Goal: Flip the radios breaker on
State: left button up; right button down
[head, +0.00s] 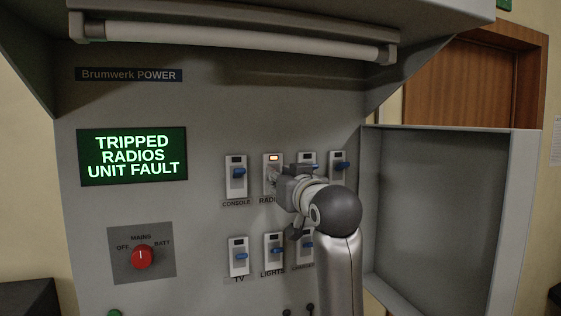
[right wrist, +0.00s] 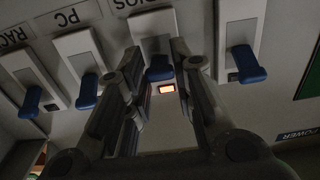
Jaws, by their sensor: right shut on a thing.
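The radios breaker (head: 273,159) is a white plate in the upper row of the panel, with an amber lamp lit at its top. In the right wrist view, which is upside down, its blue lever (right wrist: 158,68) sits between my right gripper's fingers, with the lit lamp (right wrist: 166,88) beside it. My right gripper (head: 277,179) is shut on that lever. The head view hides the lever behind the gripper. The green display (head: 132,156) reads "TRIPPED RADIOS UNIT FAULT". My left gripper is in neither view.
The console breaker (head: 236,180) is close on the left, and the PC breaker (right wrist: 78,65) is on the other side. A lower row holds the TV (head: 239,257) and lights (head: 274,254) breakers. A red knob (head: 143,257) points up to MAINS. An open door (head: 440,215) stands right.

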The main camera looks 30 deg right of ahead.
jog(key=r+g+p, duration=0.1)
jog(key=g+p, duration=0.1)
jog(key=p, duration=0.2)
jog(key=shift+r+y+p, duration=0.3)
jog(key=shift+r+p, duration=0.1)
jog(key=shift+w+r+g+p, duration=0.15)
jog(key=shift+g+p, duration=0.4)
jog(key=shift+g, duration=0.35)
jog(key=shift+w+d+r+g+y, duration=0.15)
jog(key=shift+g+y, duration=0.1)
jog(key=shift+g, duration=0.4)
jog(key=shift+w+a+r+g+y, duration=0.15)
jog(key=shift+g+y, duration=0.1)
jog(key=shift+g, duration=0.4)
jog(key=shift+s+d, duration=0.1)
jog(key=c, duration=1.2)
grip_release()
jog(key=shift+c, duration=0.2)
jog(key=shift+r, duration=0.15)
